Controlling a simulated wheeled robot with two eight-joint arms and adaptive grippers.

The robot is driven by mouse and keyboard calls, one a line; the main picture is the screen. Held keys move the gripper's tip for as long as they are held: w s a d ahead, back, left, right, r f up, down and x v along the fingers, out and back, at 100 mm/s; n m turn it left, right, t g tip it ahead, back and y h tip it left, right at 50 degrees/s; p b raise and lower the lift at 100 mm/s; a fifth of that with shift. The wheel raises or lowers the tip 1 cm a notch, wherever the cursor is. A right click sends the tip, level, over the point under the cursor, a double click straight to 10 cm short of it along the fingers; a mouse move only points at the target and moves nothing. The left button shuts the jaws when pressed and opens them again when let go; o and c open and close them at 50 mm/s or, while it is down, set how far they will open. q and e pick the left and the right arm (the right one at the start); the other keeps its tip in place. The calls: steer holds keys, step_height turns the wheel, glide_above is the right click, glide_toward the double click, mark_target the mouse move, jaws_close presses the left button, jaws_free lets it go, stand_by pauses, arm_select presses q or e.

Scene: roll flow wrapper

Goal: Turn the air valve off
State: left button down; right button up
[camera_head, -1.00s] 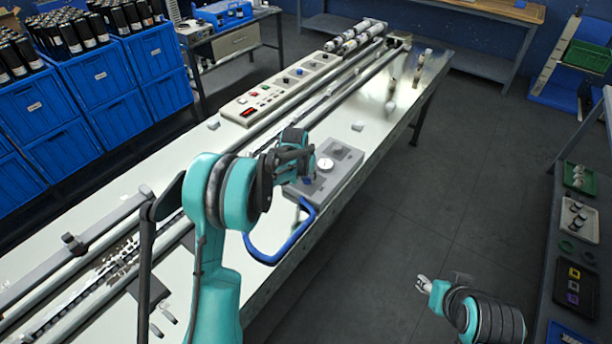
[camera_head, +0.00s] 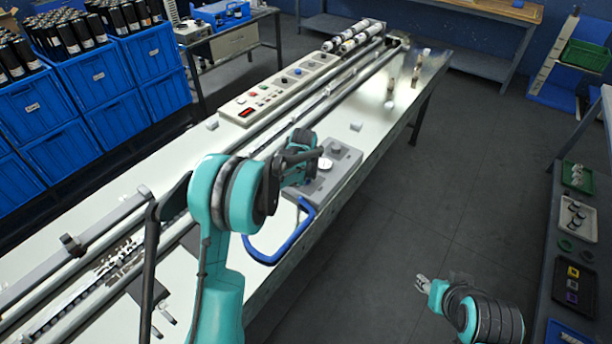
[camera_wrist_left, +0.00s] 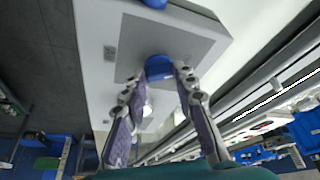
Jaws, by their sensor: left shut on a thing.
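The air valve is a blue knob (camera_wrist_left: 158,67) on a grey panel in the left wrist view. It belongs to the grey unit (camera_head: 343,163) with a round gauge (camera_head: 325,163) on the table. My left gripper (camera_head: 303,170) is over the near end of this unit in the head view. In the head view the arm and gripper hide most of the knob. My right gripper (camera_head: 422,284) is empty, its fingers apart, at the lower right over the floor.
A blue hose (camera_head: 270,258) loops at the table's front edge, below the unit. A control panel (camera_head: 280,88) with buttons and long rails lie behind. Blue crates (camera_head: 120,65) stand at the left. A dark shelf (camera_head: 545,240) with trays is at the right.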

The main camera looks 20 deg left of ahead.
arm_select(q)
steer(key=c, duration=1.2)
jaws_free()
steer(key=v, duration=1.2)
steer(key=s+d+r+m+t, duration=0.1)
steer(key=s+r, duration=0.3)
steer(key=s, duration=0.5)
steer(key=s+r, duration=0.3)
steer(key=s, duration=0.6)
steer(key=s+d+f+m+t, duration=0.1)
steer(key=s+f, duration=0.3)
steer(key=s, duration=0.9)
steer(key=shift+s+f+t+h, duration=0.15)
steer(key=shift+s+t+h, duration=0.15)
steer(key=shift+h, duration=0.1)
